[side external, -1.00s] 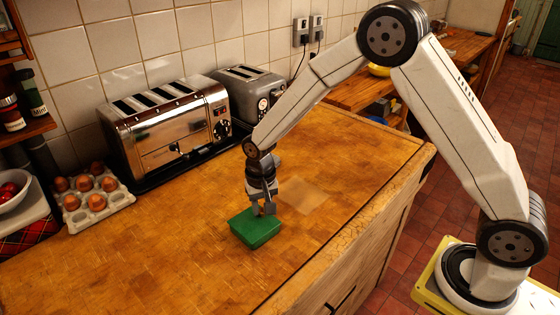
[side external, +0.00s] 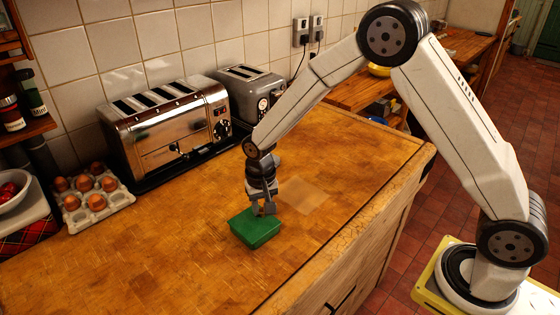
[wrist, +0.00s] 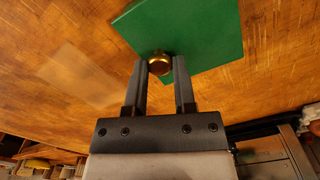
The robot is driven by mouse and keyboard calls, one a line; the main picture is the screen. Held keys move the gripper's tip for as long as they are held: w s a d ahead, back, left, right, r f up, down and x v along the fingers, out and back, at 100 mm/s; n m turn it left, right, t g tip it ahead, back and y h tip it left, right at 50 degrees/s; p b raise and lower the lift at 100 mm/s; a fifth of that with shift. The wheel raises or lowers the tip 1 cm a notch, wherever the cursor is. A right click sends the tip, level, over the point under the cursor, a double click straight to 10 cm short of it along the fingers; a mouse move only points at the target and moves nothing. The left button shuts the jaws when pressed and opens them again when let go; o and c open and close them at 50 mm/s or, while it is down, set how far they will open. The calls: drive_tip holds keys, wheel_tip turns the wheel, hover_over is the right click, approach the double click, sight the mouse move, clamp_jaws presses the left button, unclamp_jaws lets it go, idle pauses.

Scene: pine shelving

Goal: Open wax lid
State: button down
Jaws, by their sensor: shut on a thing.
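A green box (side external: 256,233) with a flat green lid (side external: 247,220) sits on the wooden worktop. The lid looks level on the box in the side view. In the wrist view the green lid (wrist: 190,28) fills the top middle, with a round brass knob (wrist: 160,64) near its edge. My gripper (side external: 262,211) points down over the box's far right edge. In the wrist view my gripper (wrist: 160,68) has its two fingers shut on the brass knob. The inside of the box is hidden.
A chrome toaster (side external: 170,130) and a smaller grey toaster (side external: 248,90) stand behind against the tiles. An egg tray (side external: 98,208) is at left. A pale translucent square (side external: 300,195) lies right of the box. The worktop in front is clear.

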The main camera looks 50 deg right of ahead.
sight(249, 225)
drive_tip(key=shift+a+r+h, duration=0.15)
drive_tip(key=shift+r+h, duration=0.05)
drive_tip(key=shift+h, duration=0.1)
drive_tip(key=shift+a+r+h, duration=0.7)
drive_tip(key=shift+r+h, duration=0.15)
drive_tip(key=shift+h, duration=0.55)
drive_tip(key=a+h, duration=0.1)
drive_tip(key=r+h, duration=0.1)
drive_tip(key=a+h, duration=0.1)
drive_tip(key=h, duration=0.1)
drive_tip(key=shift+w+a+r, duration=0.1)
drive_tip(key=shift+a+r, duration=0.25)
drive_tip(key=a+h, duration=0.1)
drive_tip(key=h, duration=0.1)
drive_tip(key=a+h, duration=0.1)
drive_tip(key=shift+a+r+h, duration=0.3)
drive_tip(key=shift+h, duration=0.1)
drive_tip(key=shift+w+a+f+g+h, duration=0.1)
drive_tip(key=shift+a+g+h, duration=0.1)
drive_tip(key=shift+a+h, duration=0.8)
drive_tip(key=shift+a+f+g+h, duration=0.15)
drive_tip(key=shift+a+h, duration=0.5)
drive_tip(key=shift+h, duration=0.65)
drive_tip(key=shift+r, duration=0.1)
drive_tip(key=shift+c, duration=2.1)
unclamp_jaws()
